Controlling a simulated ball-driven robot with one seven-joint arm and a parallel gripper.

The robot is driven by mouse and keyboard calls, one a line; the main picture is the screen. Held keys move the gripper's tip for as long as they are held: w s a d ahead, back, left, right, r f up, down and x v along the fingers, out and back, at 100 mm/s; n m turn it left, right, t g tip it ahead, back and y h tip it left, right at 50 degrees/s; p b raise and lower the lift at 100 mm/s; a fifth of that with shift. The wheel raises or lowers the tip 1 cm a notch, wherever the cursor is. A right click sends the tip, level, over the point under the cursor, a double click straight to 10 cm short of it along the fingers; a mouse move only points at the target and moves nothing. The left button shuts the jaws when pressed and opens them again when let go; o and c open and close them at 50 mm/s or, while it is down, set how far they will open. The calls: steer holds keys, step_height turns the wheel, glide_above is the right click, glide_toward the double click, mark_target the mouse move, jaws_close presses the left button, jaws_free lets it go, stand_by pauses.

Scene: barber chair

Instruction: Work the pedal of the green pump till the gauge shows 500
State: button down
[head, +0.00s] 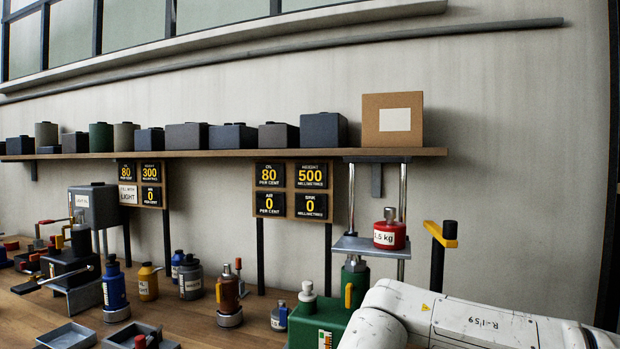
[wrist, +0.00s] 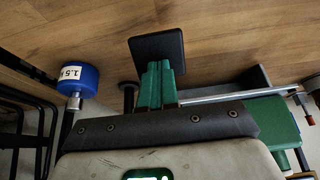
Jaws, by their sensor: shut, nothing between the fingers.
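The green pump (head: 320,325) stands at the bottom centre of the head view, partly cut off and partly behind my white arm. Its raised platform (head: 368,245) carries a red 1.5 kg weight (head: 389,235). The gauge panel (head: 310,176) above reads height 500 millimetres. In the wrist view my gripper (wrist: 159,66) is shut and empty, with its green fingers together. Their tips are at a black square pad (wrist: 156,38), which looks like the pedal; I cannot tell whether they touch it. The green pump body (wrist: 275,122) shows at right. My gripper is hidden in the head view.
Several bottles, small pumps and trays (head: 72,335) crowd the bench at left. A second panel (head: 150,169) reads 300 millimetres. Boxes line the wall shelf (head: 250,153). A black post with a yellow top (head: 440,235) stands near my arm. A blue weight (wrist: 78,80) shows in the wrist view.

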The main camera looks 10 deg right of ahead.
steer(key=shift+s+f, duration=0.15)
steer(key=shift+f, duration=0.05)
step_height(320, 180, up, 10)
steer(key=s+a+p, duration=0.1)
steer(key=p, duration=0.4)
steer(key=shift+s, duration=0.3)
stand_by(0.7)
step_height(320, 180, up, 6)
steer(key=p, duration=0.3)
steer(key=shift+w, duration=0.15)
